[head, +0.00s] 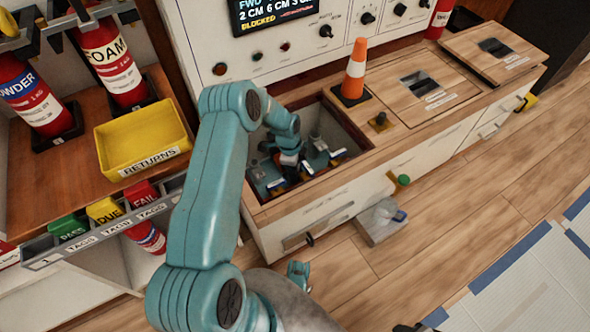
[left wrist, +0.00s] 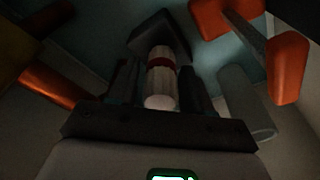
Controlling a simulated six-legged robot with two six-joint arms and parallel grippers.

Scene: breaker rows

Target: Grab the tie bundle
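My left arm reaches from the left into an open compartment (head: 352,135) in the wooden-topped bench, and my left gripper (head: 288,165) is down inside it, partly hidden by its own wrist. In the left wrist view a pale, upright-looking bundle with a dark red band (left wrist: 161,82), which looks like the tie bundle, lies between the two dark fingers of my left gripper (left wrist: 160,88). The view is dim, and I cannot tell whether the fingers touch the bundle. In the head view I cannot make the bundle out.
Orange-handled tools (left wrist: 290,67) and a grey cylinder (left wrist: 245,103) lie close beside the gripper. An orange cone (head: 355,70) stands at the compartment's back right corner. A yellow returns bin (head: 140,134) is at left. Closed wooden lids (head: 425,88) lie to the right.

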